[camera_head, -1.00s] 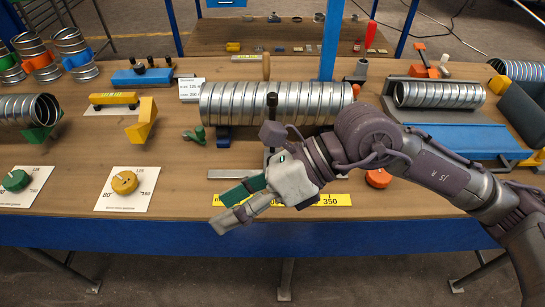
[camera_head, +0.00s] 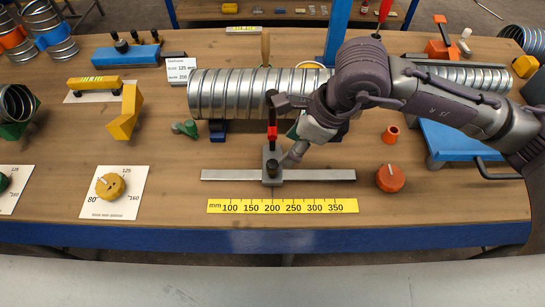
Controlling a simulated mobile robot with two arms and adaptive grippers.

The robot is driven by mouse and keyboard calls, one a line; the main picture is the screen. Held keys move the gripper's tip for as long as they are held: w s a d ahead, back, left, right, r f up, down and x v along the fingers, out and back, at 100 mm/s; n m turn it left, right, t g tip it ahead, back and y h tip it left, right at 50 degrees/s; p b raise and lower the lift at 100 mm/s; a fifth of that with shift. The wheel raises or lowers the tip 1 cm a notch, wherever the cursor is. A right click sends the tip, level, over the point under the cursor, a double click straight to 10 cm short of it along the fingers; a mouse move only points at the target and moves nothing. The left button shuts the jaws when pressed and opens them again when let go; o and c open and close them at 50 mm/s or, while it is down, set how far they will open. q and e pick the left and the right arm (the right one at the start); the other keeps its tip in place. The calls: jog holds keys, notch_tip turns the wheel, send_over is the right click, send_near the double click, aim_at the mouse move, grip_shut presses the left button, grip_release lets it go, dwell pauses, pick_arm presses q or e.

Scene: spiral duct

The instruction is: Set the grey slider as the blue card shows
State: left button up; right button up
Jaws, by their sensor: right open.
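The grey slider (camera_head: 271,172) sits on a flat grey rail (camera_head: 225,175) in front of the spiral duct (camera_head: 230,92). A dark upright post with a red band rises at the slider. A yellow mm scale (camera_head: 282,206) lies below the rail, and the slider stands near its 200 mark. My right gripper (camera_head: 287,156) reaches down from the right, open, its fingers close beside the slider's right side. I cannot tell whether they touch it. I see no clearly blue card; a white card (camera_head: 180,72) left of the duct appears to read 125 mm and 250. My left gripper is not in view.
A yellow dial (camera_head: 110,186) on a white card is at left. An orange-red knob (camera_head: 390,178) sits right of the rail, with a small orange ring (camera_head: 390,134) behind it. A blue stand (camera_head: 465,140) is at right. The table's front edge is clear.

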aim_at(274, 163)
jog(key=p+x, duration=0.2)
jog(key=x, duration=0.7)
jog(key=shift+w+a+f, duration=0.15)
jog(key=shift+w+a, duration=0.05)
jog(key=shift+f, duration=0.3)
jog(key=shift+w+a+f+p, duration=0.1)
jog(key=shift+a+f+p, duration=0.1)
jog(key=shift+p, duration=0.1)
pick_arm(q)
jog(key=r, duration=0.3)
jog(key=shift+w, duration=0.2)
pick_arm(e)
grip_shut()
jog(key=shift+d, duration=0.1)
